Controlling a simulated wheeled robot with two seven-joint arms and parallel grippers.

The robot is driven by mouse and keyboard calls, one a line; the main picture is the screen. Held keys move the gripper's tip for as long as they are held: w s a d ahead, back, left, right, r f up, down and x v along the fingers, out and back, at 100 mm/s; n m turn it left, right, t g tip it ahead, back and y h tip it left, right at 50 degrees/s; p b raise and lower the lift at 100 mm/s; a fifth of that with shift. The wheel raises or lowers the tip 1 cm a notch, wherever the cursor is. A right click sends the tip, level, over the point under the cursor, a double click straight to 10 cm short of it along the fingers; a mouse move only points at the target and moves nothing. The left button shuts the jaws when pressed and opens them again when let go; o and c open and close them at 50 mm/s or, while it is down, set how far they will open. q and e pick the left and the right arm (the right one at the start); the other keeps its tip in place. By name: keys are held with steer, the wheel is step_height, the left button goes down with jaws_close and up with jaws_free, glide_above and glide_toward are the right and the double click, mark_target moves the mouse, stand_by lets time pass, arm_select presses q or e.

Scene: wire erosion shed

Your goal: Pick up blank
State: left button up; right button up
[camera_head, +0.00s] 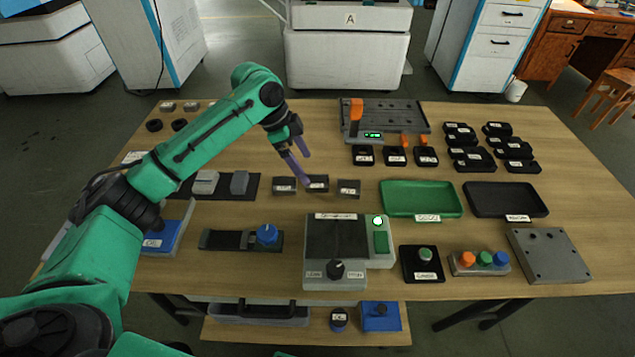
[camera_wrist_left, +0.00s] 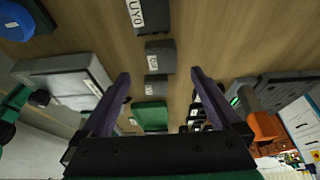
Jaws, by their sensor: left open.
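Three small dark grey labelled blocks stand in a row mid-table: a left block (camera_head: 285,185), a middle block (camera_head: 318,184) and a right block (camera_head: 348,188). I cannot read which label marks the blank. My left gripper (camera_head: 305,169) is open and empty, its purple fingers pointing down above the row, near the middle block; one fingertip partly overlaps it. In the left wrist view the left gripper (camera_wrist_left: 160,73) frames the row, with one labelled block (camera_wrist_left: 160,50) and a farther one (camera_wrist_left: 157,83) between or just beyond the fingers. My right gripper is out of view.
A grey machine with a knob (camera_head: 335,270) stands in front of the row. A green tray (camera_head: 421,186) and a dark tray (camera_head: 505,187) lie right. A fixture plate with an orange clamp (camera_head: 356,112) stands behind. A black mat (camera_head: 222,194) with lighter grey blocks lies left.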

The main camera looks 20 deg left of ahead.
mark_target(315, 181)
arm_select(q)
steer(key=x, duration=0.6)
steer(key=shift+w+f, duration=0.15)
jaws_close()
